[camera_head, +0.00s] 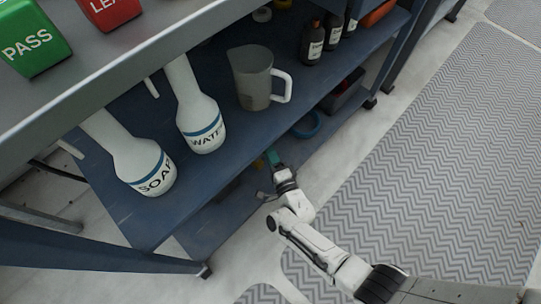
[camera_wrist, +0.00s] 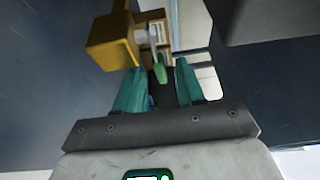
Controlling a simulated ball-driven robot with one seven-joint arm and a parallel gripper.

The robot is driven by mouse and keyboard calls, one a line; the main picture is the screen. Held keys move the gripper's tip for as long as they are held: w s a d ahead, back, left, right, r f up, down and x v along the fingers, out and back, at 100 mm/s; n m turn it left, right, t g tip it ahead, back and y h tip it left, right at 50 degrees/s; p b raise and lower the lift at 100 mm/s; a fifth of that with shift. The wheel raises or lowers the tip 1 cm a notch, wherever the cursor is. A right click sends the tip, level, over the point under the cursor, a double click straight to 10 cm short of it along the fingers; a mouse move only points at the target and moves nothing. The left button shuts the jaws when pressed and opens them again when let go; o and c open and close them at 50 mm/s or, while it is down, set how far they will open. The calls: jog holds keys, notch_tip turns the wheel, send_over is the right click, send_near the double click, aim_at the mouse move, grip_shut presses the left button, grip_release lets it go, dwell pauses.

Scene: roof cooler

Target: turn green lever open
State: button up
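In the wrist view a small green lever tip (camera_wrist: 160,74) on a pale stem shows just beyond and between my fingertips. I cannot tell whether it touches a finger or which way the lever is turned. My gripper (camera_wrist: 158,82) has two teal fingers standing apart, with a dark gap between them. In the head view my gripper (camera_head: 272,158) reaches in at the lower shelf, below the edge of the upper one. The lever cannot be made out in the head view.
A yellow block-like part (camera_wrist: 110,42) is close on the left in the wrist view. Above my gripper, the blue shelf (camera_head: 235,135) holds a WATER bottle (camera_head: 203,120), a SOAP bottle (camera_head: 145,165) and a jug (camera_head: 252,80). The patterned floor mat (camera_head: 430,150) is clear.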

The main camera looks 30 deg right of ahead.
grip_shut()
dwell(0.4)
dwell(0.4)
